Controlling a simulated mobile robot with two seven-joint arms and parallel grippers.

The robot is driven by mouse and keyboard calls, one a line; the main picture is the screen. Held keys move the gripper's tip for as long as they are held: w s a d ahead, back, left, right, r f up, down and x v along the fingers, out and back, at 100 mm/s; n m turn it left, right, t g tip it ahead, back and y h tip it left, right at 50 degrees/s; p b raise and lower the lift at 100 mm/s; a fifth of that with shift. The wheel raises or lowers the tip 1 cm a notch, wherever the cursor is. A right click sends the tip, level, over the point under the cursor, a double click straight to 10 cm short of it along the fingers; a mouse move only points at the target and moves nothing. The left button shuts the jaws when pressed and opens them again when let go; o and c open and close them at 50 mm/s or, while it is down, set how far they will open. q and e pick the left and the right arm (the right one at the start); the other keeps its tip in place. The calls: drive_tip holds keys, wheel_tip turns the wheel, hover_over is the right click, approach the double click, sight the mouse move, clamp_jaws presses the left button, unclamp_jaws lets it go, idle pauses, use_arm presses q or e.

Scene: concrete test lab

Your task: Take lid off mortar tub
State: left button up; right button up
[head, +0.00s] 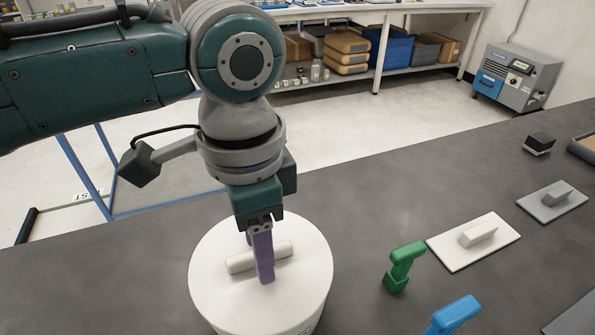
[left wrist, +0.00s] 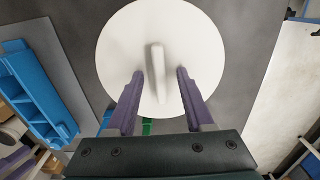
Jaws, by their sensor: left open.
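The mortar tub (head: 306,325) is white and round and stands on the dark grey bench. Its white lid (head: 215,295) is on top and has a bar handle (head: 240,262) across the middle. My left gripper (head: 264,280) points down over the lid, with purple fingers at the handle. In the left wrist view the open fingers (left wrist: 159,76) lie on either side of the handle (left wrist: 157,70), with a gap on both sides. The lid (left wrist: 125,45) fills the middle of that view. My right gripper is not in view.
A green tool (head: 403,265) and a blue-handled tool (head: 455,315) are right of the tub. A white float (head: 465,250), a grey float (head: 560,203) and a black block (head: 539,143) lie further right. The bench behind the tub is clear.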

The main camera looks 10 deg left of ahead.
use_arm(q)
drive_tip(key=shift+c, duration=0.3)
clamp_jaws()
drive_tip(key=shift+r, duration=0.15)
idle(0.3)
